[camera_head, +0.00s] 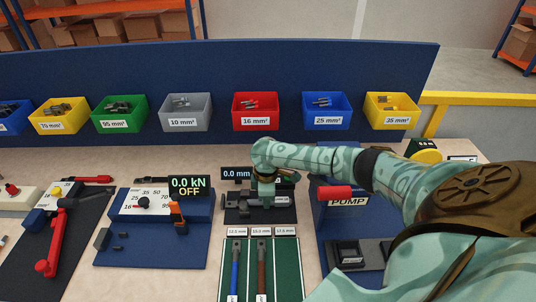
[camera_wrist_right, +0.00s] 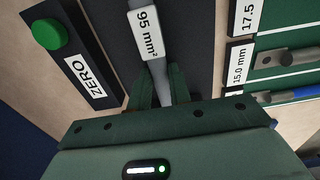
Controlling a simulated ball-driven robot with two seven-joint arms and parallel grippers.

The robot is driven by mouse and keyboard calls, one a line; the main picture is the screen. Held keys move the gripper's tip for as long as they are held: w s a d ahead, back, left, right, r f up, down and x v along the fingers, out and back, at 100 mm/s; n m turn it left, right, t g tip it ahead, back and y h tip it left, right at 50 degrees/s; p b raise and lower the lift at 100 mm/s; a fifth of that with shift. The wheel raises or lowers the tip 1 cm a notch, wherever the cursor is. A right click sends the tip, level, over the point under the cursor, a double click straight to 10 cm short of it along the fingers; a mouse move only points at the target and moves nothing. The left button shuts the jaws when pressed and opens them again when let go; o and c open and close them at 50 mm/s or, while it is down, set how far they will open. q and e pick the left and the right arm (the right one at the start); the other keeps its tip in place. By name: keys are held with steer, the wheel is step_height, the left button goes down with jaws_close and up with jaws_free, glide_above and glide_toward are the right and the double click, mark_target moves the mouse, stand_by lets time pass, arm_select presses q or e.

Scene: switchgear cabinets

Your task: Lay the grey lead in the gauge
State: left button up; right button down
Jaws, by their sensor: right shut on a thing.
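The grey lead (camera_wrist_right: 160,78) carries a tag reading 95 mm². My right gripper (camera_wrist_right: 154,88) is shut around it in the right wrist view. The gauge is a dark unit in the head view, with a base (camera_head: 256,216) and a display (camera_head: 236,173) reading 0.0 mm. Its green button and ZERO label (camera_wrist_right: 87,77) lie beside the lead in the wrist view. In the head view my right gripper (camera_head: 265,199) points down over the gauge and hides much of it. Whether the lead touches the gauge jaws cannot be seen. My left gripper is not in view.
A green mat (camera_head: 289,262) with marked slots lies in front of the gauge, holding a blue lead (camera_head: 235,265) and a brown lead (camera_head: 261,265). A crimp-force station (camera_head: 152,240) stands left, the pump unit (camera_head: 348,216) right. Colored bins line the back.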

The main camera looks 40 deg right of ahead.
steer(key=c, duration=1.2)
jaws_free()
step_height(320, 180, up, 16)
steer(key=p, duration=0.5)
steer(key=shift+r, duration=0.2)
